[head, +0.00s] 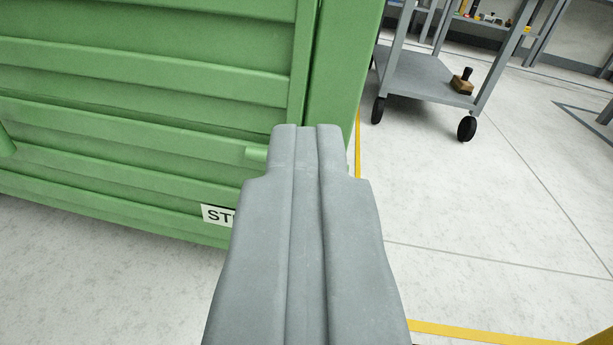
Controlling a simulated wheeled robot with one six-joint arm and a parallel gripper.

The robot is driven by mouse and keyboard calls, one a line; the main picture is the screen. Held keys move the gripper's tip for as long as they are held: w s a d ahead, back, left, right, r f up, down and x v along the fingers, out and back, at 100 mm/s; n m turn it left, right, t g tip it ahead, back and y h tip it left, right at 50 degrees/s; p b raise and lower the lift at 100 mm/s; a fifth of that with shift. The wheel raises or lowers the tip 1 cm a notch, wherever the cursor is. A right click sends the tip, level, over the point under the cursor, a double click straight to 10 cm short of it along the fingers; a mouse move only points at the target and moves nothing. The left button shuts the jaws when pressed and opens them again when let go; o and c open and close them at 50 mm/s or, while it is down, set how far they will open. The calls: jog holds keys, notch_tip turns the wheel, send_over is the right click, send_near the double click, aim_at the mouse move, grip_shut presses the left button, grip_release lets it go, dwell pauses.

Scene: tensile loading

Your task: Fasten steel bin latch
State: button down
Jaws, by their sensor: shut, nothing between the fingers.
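A large green steel bin (150,95) with horizontal ribs fills the left of the view. A white label (216,215) low on it reads "ST", and the rest is hidden behind my gripper. My gripper (305,128) is shut and empty, pointing at the bin near its right corner. A small green piece (256,153) sticks out just left of the fingertips; I cannot tell whether it is part of the latch. Whether the fingertips touch the bin cannot be told. No latch shows clearly.
A grey wheeled cart (425,75) stands at the upper right, with a wooden-based brush (463,82) on its lower shelf. Yellow lines (490,332) mark the pale floor.

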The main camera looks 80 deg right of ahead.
dwell(0.4)
jog(key=c, duration=1.5)
grip_release()
jog(key=shift+a, duration=0.1)
jog(key=v, duration=1.7)
jog(key=shift+s+a, duration=0.1)
